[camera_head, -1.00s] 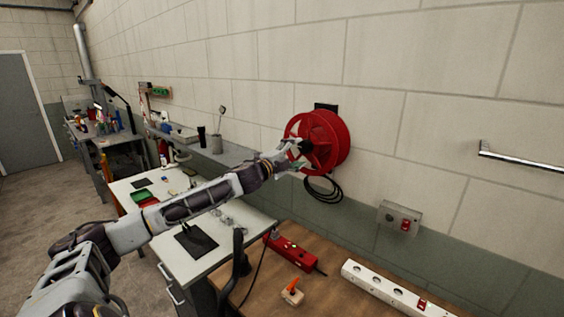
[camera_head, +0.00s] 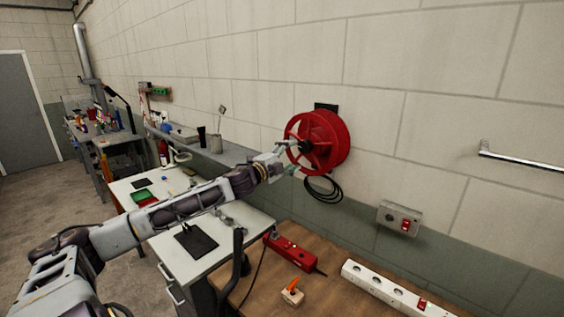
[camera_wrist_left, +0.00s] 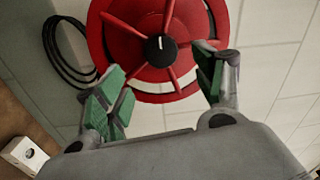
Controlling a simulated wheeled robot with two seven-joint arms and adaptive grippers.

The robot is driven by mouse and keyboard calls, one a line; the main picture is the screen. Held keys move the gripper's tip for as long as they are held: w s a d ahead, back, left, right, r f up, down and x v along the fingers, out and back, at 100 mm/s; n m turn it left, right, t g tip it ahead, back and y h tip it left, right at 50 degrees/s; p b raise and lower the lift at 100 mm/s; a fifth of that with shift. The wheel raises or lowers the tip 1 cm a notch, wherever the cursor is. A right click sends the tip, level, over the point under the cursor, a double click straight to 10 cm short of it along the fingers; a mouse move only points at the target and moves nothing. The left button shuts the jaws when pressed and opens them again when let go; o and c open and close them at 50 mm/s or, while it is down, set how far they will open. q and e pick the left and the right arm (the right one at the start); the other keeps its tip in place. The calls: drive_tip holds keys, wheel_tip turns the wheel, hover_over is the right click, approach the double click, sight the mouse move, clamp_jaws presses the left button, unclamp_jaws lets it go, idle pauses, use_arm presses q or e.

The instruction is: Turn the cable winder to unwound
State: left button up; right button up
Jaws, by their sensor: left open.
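The cable winder (camera_head: 326,140) is a red spoked reel mounted on the wall, with a black hub knob at its centre. A loop of black cable (camera_head: 323,190) hangs below it. In the left wrist view the winder (camera_wrist_left: 122,50) faces the camera, its black knob bearing a white mark, and the cable loop (camera_wrist_left: 62,50) shows at upper left. My left gripper (camera_head: 286,160) is open and empty, just in front of the reel's left side. In the wrist view its green-padded fingers (camera_wrist_left: 160,85) stand apart, with the knob between and beyond them. My right gripper is not in view.
A wooden bench (camera_head: 340,293) below holds a red box (camera_head: 290,252), an orange-handled item (camera_head: 292,291) and a white power strip (camera_head: 385,290). A wall switch box (camera_head: 400,218) is right of the winder. A metal rail (camera_head: 520,162) sticks out far right.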

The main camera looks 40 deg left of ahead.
use_arm(q)
drive_tip(key=shift+s, duration=0.25)
drive_tip(key=shift+s, duration=0.35)
drive_tip(key=shift+s, duration=0.2)
drive_tip(key=shift+s+f, duration=0.15)
drive_tip(key=shift+s, duration=0.7)
drive_tip(key=shift+s+a, duration=0.1)
drive_tip(key=shift+s, duration=0.25)
idle(0.3)
